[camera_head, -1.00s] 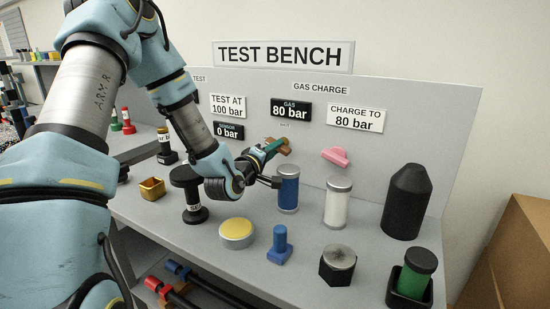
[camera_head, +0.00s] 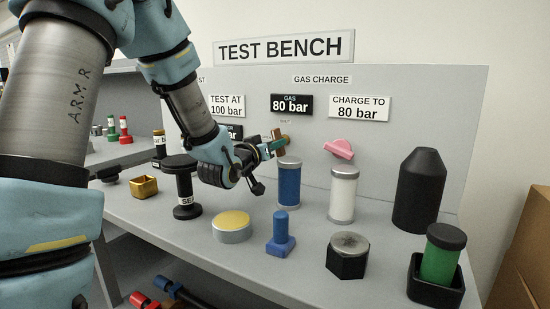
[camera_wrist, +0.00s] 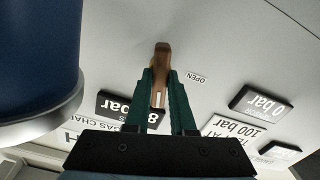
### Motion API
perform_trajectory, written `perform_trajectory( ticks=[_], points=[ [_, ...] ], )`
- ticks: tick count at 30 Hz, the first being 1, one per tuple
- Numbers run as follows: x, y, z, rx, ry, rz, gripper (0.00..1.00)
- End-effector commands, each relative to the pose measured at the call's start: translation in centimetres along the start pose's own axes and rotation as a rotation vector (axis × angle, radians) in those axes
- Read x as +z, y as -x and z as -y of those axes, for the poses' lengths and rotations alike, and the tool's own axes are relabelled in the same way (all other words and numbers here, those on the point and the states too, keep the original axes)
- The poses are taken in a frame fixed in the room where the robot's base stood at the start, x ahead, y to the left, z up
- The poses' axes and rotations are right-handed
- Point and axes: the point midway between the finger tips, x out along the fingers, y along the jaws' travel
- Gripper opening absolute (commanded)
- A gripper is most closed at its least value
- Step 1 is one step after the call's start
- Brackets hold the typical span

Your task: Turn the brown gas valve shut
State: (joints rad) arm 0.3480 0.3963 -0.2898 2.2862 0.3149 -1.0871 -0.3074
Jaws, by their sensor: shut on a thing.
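The brown gas valve (camera_head: 283,145) sits on the upright panel of the test bench, below the black "GAS 80 bar" display (camera_head: 291,104). My gripper (camera_head: 270,149) reaches it from the left, and its green fingers are shut on the valve's handle. In the wrist view, the brown handle (camera_wrist: 162,52) shows between and beyond the two green fingertips of my gripper (camera_wrist: 161,88). A small "OPEN" label (camera_wrist: 196,78) is on the panel beside it. Part of the handle is hidden by the fingers.
A blue cylinder (camera_head: 289,187) stands just below my gripper and looms large in the wrist view (camera_wrist: 38,55). A white cylinder (camera_head: 343,197), a pink handle (camera_head: 339,149) and a black bottle (camera_head: 419,190) are to the right. A black spool-shaped piece (camera_head: 183,185) stands left.

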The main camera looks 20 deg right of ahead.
Motion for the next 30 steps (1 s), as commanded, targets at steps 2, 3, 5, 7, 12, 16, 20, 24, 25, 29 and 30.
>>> perform_trajectory(
  ticks=[2, 3, 5, 7, 12, 16, 20, 24, 25, 29, 30],
  points=[
    [0.5, 0.03, 0.12, 0.0, -0.057, -0.001, 0.0],
    [0.48, 0.03, 0.12, 0.0, -0.082, 0.0, 0.0],
    [0.42, 0.03, 0.12, 0.0, -0.119, 0.0, 0.0],
    [0.39, 0.02, 0.1, 0.0, -0.156, 0.0, 0.0],
    [0.24, 0.01, 0.08, 0.0, -0.22, 0.001, 0.0],
    [0.17, 0.02, 0.1, -0.001, -0.247, 0.002, 0.0],
    [0.11, 0.02, 0.09, -0.001, -0.259, 0.003, 0.0],
    [0.08, 0.02, 0.08, -0.001, -0.262, 0.003, 0.0],
    [0.08, 0.02, 0.08, -0.001, -0.262, 0.003, 0.0],
    [0.08, 0.02, 0.08, -0.001, -0.261, 0.003, 0.0],
    [0.08, 0.02, 0.08, -0.001, -0.261, 0.003, 0.0]
  ],
)
